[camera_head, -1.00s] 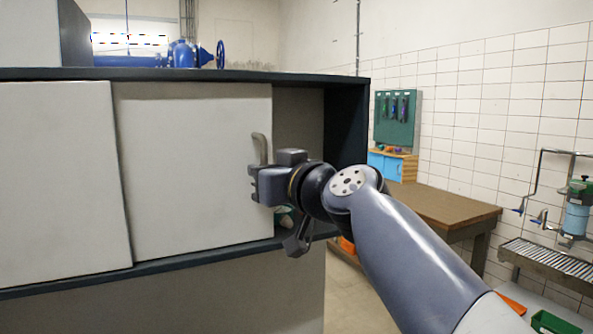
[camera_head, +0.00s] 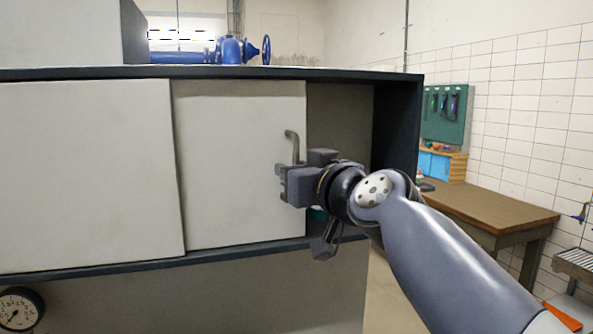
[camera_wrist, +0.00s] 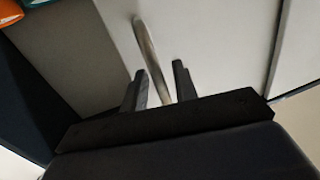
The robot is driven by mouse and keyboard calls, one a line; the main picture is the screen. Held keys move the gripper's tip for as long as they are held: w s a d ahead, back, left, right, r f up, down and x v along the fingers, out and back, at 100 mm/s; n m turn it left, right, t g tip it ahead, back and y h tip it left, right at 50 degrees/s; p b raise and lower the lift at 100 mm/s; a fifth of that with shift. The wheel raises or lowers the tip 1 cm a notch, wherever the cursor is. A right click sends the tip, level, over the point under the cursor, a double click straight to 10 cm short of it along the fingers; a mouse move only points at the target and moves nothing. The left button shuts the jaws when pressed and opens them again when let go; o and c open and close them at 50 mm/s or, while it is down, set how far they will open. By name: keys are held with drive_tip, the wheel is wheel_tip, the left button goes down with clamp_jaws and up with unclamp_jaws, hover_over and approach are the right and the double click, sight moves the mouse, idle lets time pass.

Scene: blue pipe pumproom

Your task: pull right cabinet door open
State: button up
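The right cabinet door (camera_head: 235,165) is a pale sliding panel, partly behind the left door (camera_head: 85,175). To its right the cabinet stands open on a dark interior (camera_head: 340,120). The door's curved metal handle (camera_head: 291,146) is near its right edge. My gripper (camera_head: 285,183) is at the handle's lower part. In the wrist view the handle (camera_wrist: 150,55) passes between the two dark fingers (camera_wrist: 160,83). The fingers stand apart, with visible gaps beside the handle; whether one touches it I cannot tell.
The cabinet's dark right side wall (camera_head: 402,130) stands close to my arm. A wooden workbench (camera_head: 485,205) is at the right. A pressure gauge (camera_head: 18,310) is at the lower left. Blue pipework (camera_head: 230,50) shows behind the cabinet. An orange item (camera_wrist: 10,12) shows in the wrist view.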

drive_tip(key=b+v, duration=0.3)
drive_tip(key=v, duration=0.7)
drive_tip(key=shift+s+d, duration=0.25)
drive_tip(key=shift+s, duration=0.1)
drive_tip(key=shift+w, duration=0.1)
drive_tip(key=p+x, duration=0.3)
drive_tip(key=x, duration=0.8)
drive_tip(key=shift+w+d, duration=0.1)
drive_tip(key=shift+d, duration=0.4)
drive_tip(key=shift+f, duration=0.15)
